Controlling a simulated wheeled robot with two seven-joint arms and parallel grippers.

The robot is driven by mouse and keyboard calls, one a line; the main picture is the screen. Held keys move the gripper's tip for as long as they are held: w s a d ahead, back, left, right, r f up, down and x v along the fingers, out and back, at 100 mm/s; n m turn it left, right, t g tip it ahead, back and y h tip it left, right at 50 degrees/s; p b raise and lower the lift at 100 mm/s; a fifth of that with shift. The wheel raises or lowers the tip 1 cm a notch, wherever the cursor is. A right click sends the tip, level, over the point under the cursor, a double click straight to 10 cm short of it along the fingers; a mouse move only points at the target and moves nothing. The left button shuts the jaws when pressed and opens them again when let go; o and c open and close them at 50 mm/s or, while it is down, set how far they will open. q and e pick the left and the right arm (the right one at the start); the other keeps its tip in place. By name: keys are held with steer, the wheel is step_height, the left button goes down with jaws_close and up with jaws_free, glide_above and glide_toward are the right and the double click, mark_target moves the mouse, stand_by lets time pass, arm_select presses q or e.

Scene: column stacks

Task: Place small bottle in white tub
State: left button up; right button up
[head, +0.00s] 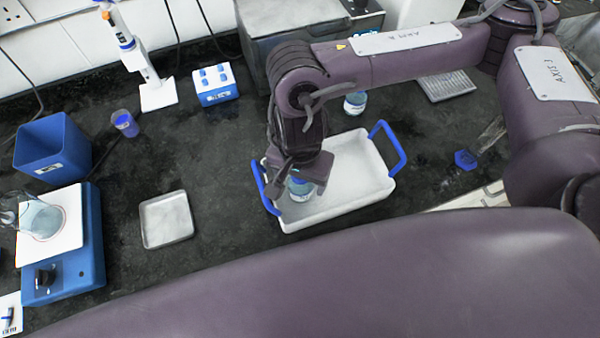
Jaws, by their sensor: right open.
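The white tub (352,171), with blue handles at both ends, sits on the dark counter right of the middle. A small bottle (300,189) with bluish contents shows at the tub's left end, partly hidden by my right gripper. My right gripper (298,180) points down over that end and is open, with the bottle at its fingertips. Whether the fingers touch the bottle, and whether its base rests on the tub floor, I cannot tell. My left gripper is not in view.
Another small bottle (355,103) stands behind the tub under my right arm. A shallow metal tray (167,219) lies left of the tub. A blue device with a flask (40,219), a blue bin (52,148) and a purple cup (125,123) stand at left. Counter between tray and tub is clear.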

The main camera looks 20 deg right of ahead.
step_height(320, 180, up, 12)
steer(key=shift+r+b, duration=0.15)
steer(key=shift+b, duration=0.35)
stand_by(0.6)
